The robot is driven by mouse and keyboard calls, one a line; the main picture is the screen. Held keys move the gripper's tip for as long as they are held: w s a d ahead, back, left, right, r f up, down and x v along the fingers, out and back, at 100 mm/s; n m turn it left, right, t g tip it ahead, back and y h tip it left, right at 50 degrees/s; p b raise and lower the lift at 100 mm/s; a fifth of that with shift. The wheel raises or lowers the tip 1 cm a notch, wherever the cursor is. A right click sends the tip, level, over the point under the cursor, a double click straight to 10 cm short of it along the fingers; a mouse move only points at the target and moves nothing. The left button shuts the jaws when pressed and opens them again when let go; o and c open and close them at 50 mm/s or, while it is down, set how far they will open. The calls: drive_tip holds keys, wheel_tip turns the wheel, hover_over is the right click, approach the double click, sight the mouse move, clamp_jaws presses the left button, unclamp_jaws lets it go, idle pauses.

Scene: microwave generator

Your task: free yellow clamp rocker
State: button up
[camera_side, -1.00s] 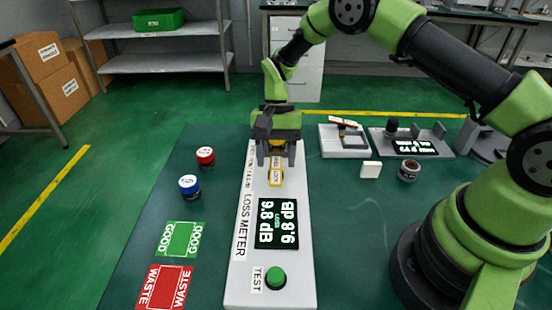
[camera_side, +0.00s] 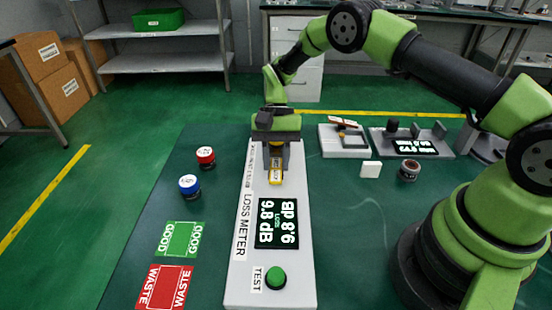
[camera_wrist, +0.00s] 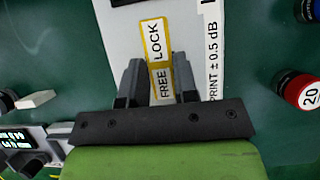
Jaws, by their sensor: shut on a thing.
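The yellow clamp rocker (camera_side: 276,172) is at the far end of the white loss meter (camera_side: 240,270). In the wrist view the rocker (camera_wrist: 155,45) has a LOCK label on the end away from my gripper and a FREE label on the near end. My gripper (camera_side: 276,163) points down at the rocker. In the wrist view my gripper (camera_wrist: 160,85) has its two grey fingers on either side of the FREE end, shut on it. The fingers and palm hide the rocker's near end, and its tilt cannot be told. The meter's screen (camera_side: 277,223) reads 9.8 dB.
A red-topped cylinder (camera_side: 205,157) and a blue-topped one (camera_side: 189,186) stand left of the meter, above the GOOD (camera_side: 180,239) and WASTE (camera_side: 165,287) cards. A green TEST button (camera_side: 275,277) is at the near end. A white tray (camera_side: 343,142) and small parts lie right.

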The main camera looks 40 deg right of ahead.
drive_tip(key=shift+w+d+f+g+y, duration=0.1)
drive_tip(key=shift+g+y, duration=0.4)
drive_tip(key=o, duration=0.9)
